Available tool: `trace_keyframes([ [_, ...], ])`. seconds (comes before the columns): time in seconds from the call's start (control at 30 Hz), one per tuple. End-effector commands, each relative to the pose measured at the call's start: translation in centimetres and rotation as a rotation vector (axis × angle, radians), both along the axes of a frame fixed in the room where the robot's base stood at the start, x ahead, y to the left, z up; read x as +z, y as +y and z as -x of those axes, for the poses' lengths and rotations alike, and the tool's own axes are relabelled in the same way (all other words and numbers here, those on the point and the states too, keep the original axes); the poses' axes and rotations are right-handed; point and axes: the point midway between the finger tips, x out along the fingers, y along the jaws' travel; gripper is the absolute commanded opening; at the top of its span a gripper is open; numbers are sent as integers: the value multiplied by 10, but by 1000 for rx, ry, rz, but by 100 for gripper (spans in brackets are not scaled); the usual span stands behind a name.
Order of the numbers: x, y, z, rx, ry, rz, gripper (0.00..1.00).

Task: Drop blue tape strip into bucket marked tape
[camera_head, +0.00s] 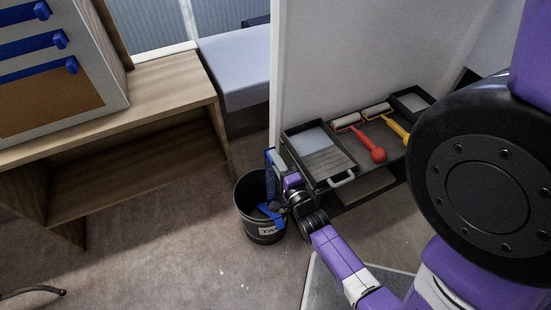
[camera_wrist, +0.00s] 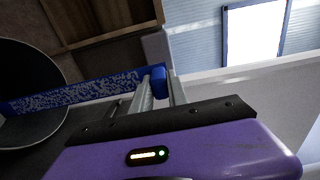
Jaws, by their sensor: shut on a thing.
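My gripper (camera_wrist: 160,90) is shut on the end tab of a blue tape strip (camera_wrist: 75,92), which has a speckled face. In the wrist view the strip reaches left across the mouth of a dark bucket (camera_wrist: 28,75). In the head view the black bucket (camera_head: 262,235) stands on the floor with a pale label, partly hidden, reading "TA". My gripper (camera_head: 277,178) is at its upper right rim. Blue (camera_head: 269,160) shows upright at the gripper, and more blue lies across the bucket's mouth. I cannot tell whether these are one strip.
A panel (camera_head: 60,60) with several blue strips stands on a wooden bench (camera_head: 150,85) at the left. A dark shelf right of the bucket holds a paint tray (camera_head: 320,155), a red-handled roller (camera_head: 378,155) and a yellow-handled one. A white wall (camera_head: 340,60) rises behind. Floor before the bucket is clear.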

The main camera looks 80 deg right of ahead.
Motion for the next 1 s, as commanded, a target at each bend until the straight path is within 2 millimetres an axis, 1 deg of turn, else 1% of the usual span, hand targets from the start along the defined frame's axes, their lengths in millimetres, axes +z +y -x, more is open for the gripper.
trace_keyframes([
  [0.03,-17,0,0,-1,1,1,0],
  [0.1,-30,0,0,-2,-1,-1,0],
  [0.6,-118,0,1,-2,5,-5,0],
  [1.0,-182,1,1,-2,4,-6,0],
])
